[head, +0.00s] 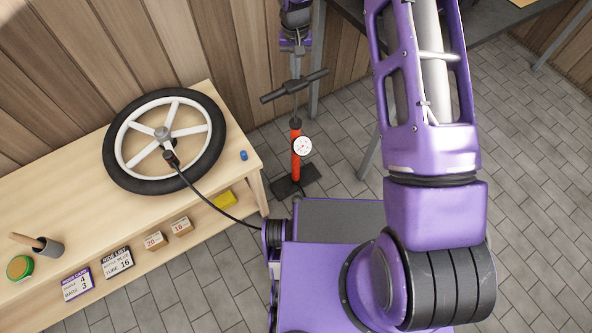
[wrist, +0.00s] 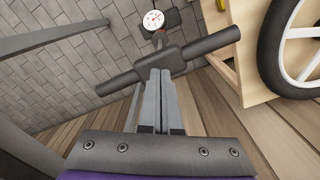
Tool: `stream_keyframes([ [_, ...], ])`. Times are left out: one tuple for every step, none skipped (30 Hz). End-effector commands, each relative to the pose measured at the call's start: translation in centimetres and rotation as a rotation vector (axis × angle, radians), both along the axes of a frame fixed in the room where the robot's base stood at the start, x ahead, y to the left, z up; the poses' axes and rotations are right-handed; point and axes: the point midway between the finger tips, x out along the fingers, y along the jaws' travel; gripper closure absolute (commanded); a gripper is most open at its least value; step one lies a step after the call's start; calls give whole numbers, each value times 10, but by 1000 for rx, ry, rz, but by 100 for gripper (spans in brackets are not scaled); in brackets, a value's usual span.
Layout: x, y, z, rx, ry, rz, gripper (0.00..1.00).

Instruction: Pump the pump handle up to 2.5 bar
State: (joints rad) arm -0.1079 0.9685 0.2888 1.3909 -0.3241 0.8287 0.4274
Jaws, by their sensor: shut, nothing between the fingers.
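The floor pump (head: 296,152) stands upright on the tiles, with an orange-red barrel, a dark base and a black T-shaped handle (head: 294,86). Some of its grey rod shows between handle and barrel. The round white gauge (head: 303,146) has red marks; its reading is too small to tell. The gauge also shows in the wrist view (wrist: 154,19), beyond the handle (wrist: 170,62). My gripper (wrist: 159,74) is shut and empty, its fingertips at the middle of the handle; whether they touch it I cannot tell. The black-tyred wheel (head: 165,141) lies on the bench, with the hose at its hub.
The black hose (head: 215,212) runs off the bench. A dark table (head: 475,25) stands at the back right.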

Motion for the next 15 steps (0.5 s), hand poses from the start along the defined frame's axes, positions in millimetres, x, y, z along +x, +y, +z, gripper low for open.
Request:
stream_keyframes([
  [0, 0, 0, 0, 0, 0, 100],
  [0, 0, 0, 0, 0, 0, 100],
  [0, 0, 0, 0, 0, 0, 100],
  [0, 0, 0, 0, 0, 0, 100],
  [0, 0, 0, 0, 0, 0, 100],
  [0, 0, 0, 0, 0, 0, 100],
  [0, 0, 0, 0, 0, 0, 100],
  [0, 0, 0, 0, 0, 0, 100],
  [0, 0, 0, 0, 0, 0, 100],
  [0, 0, -1, 0, 0, 0, 100],
  [0, 0, -2, 0, 1, 0, 100],
  [0, 0, -4, 0, 1, 0, 100],
  [0, 0, -6, 0, 1, 0, 100],
  [0, 0, -9, 0, 1, 0, 100],
  [0, 0, -11, 0, 0, 0, 100],
])
